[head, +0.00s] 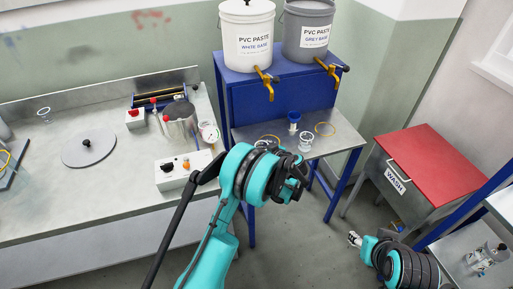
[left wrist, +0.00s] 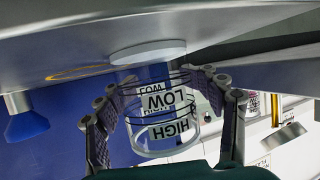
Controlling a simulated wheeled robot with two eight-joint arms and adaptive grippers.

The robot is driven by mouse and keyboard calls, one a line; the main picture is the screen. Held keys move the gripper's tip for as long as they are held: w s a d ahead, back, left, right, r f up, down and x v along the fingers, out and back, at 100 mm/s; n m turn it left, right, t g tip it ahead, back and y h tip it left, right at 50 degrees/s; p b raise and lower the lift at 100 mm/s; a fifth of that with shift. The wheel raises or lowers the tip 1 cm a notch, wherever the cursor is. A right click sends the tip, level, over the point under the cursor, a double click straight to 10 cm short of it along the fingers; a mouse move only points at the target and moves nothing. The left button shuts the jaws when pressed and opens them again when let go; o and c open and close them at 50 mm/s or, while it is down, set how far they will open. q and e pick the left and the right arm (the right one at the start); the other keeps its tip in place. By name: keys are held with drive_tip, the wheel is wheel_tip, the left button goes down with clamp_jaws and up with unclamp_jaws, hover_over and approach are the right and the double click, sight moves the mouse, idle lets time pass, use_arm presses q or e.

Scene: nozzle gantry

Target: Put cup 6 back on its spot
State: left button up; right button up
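A clear cup with dark ring lines (head: 305,143) is at the small grey table under the paste buckets. Its number is not readable. My left gripper (head: 297,172) is right in front of it. In the left wrist view the clear cup (left wrist: 160,125) is between the two fingers of my left gripper (left wrist: 165,95), its pale base close to the grey surface. I cannot tell whether the fingers press on it or whether the base touches. A yellow ring (head: 325,128) lies bare to the right; another (head: 268,140) is partly hidden. My right gripper (head: 355,238) is low, apart from the cup.
Two brass taps (head: 268,83) hang above from the white bucket (head: 247,35) and the grey bucket (head: 308,30). A control box (head: 184,170) is left. The red-lidded wash box (head: 430,165) is right.

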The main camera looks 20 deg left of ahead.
use_arm(q)
drive_tip(key=shift+r, duration=0.1)
drive_tip(key=shift+s+d+r+p, duration=0.1)
drive_tip(key=shift+d+r+p, duration=0.1)
drive_tip(key=shift+p, duration=0.1)
drive_tip(key=p+v, duration=0.3)
drive_tip(key=v, duration=0.8)
drive_tip(key=s+a+r+m+g+h, duration=0.2)
drive_tip(key=s+a+r+m+h, duration=0.4)
drive_tip(key=s+r, duration=0.65)
drive_tip(key=s+d+m+t+h, duration=0.1)
drive_tip(key=s+m+h, duration=0.3)
drive_tip(key=s, duration=1.3)
drive_tip(key=shift+s+r+h, duration=0.2)
drive_tip(key=shift+s+h, duration=0.1)
drive_tip(key=shift+s, duration=0.1)
drive_tip(key=shift+d, duration=0.15)
